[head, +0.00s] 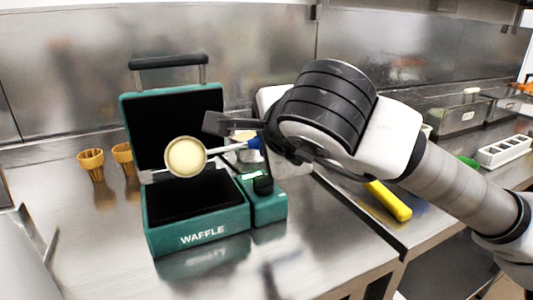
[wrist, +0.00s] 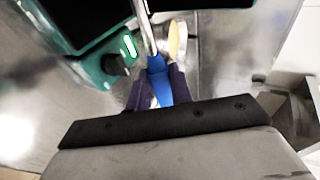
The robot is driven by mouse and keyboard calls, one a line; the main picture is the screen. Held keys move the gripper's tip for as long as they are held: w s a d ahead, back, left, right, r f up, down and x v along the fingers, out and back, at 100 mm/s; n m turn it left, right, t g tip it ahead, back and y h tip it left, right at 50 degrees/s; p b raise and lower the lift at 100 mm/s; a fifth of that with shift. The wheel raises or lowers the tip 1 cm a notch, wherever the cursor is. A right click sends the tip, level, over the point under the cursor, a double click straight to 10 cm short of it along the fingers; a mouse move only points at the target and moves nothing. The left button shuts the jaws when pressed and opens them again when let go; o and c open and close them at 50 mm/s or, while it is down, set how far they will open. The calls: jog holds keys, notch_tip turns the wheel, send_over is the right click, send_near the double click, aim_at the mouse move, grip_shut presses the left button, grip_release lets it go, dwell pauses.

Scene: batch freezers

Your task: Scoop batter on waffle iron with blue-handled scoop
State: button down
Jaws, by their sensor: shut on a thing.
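My gripper (head: 250,142) is shut on the blue handle of the scoop; the blue handle (wrist: 159,85) shows between the fingers in the wrist view. The scoop's round bowl (head: 186,156) is filled with pale batter and faces the head camera. It is held in the air above the open waffle iron (head: 198,228), in front of its raised lid. The waffle iron is teal with dark plates, and its lid (head: 170,115) stands upright. In the wrist view part of the waffle iron's control box (wrist: 110,68) shows at upper left.
Two waffle cones (head: 91,164) stand left of the waffle iron. A container (head: 245,140) is partly hidden behind my gripper. A yellow object (head: 388,201) lies to the right, under my arm. Metal bins (head: 450,118) and a white tray (head: 504,150) stand farther right. The counter front left is clear.

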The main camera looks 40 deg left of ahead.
jog(key=shift+s+d+f+t+y+b, duration=0.1)
jog(key=shift+f+t+y+b, duration=0.45)
jog(key=shift+b, duration=1.75)
jog(key=shift+d+f+t+y+b, duration=0.1)
jog(key=shift+f+t+y+b, duration=0.45)
jog(key=shift+b, duration=1.7)
jog(key=shift+r+y+b, duration=0.45)
jog(key=shift+y+b, duration=0.25)
jog(key=shift+b, duration=0.3)
jog(key=shift+d, duration=0.1)
